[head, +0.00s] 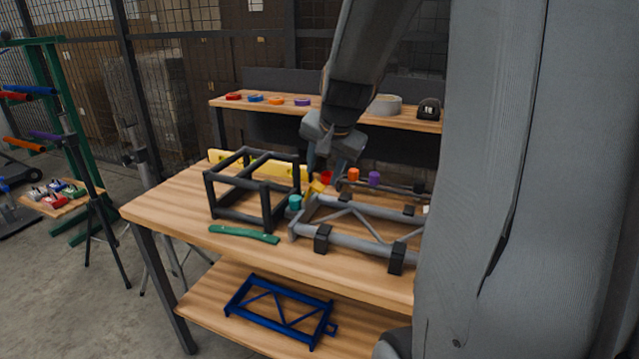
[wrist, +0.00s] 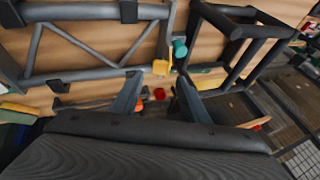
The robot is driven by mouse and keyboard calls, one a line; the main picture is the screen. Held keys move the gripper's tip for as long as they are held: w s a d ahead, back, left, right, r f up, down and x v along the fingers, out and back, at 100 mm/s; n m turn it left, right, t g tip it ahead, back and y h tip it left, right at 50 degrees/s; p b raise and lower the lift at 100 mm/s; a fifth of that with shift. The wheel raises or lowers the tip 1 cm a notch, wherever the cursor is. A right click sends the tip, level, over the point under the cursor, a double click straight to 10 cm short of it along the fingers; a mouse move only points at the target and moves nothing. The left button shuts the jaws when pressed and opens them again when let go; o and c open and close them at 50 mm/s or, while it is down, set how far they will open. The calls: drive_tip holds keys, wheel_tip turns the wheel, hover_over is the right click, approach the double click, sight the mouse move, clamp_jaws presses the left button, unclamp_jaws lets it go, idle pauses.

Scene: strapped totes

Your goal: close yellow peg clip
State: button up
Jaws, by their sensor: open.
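The yellow peg clip (head: 317,187) is a small block at the left end of the grey truss frame (head: 345,240) on the workbench. It also shows in the wrist view (wrist: 161,67), just beyond the fingertips. I cannot tell whether its jaw is open or shut. My gripper (head: 338,158) is above and behind the clip, pointing down, with its fingers spread and nothing between them. In the wrist view the two fingers (wrist: 157,88) straddle the line to the clip, apart from it.
A teal clip (head: 295,202) is close beside the yellow one. Red (head: 326,177), orange (head: 353,174) and purple (head: 374,178) pieces stand behind. A black cube frame (head: 210,195) is left, before a yellow bar (head: 290,171). A green strip (head: 243,234) lies in front.

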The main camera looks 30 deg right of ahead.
sight(319, 186)
drive_tip(key=shift+x, duration=2.55)
drive_tip(key=shift+a, duration=0.1)
drive_tip(key=shift+c, duration=0.3)
drive_tip(key=c, duration=0.9)
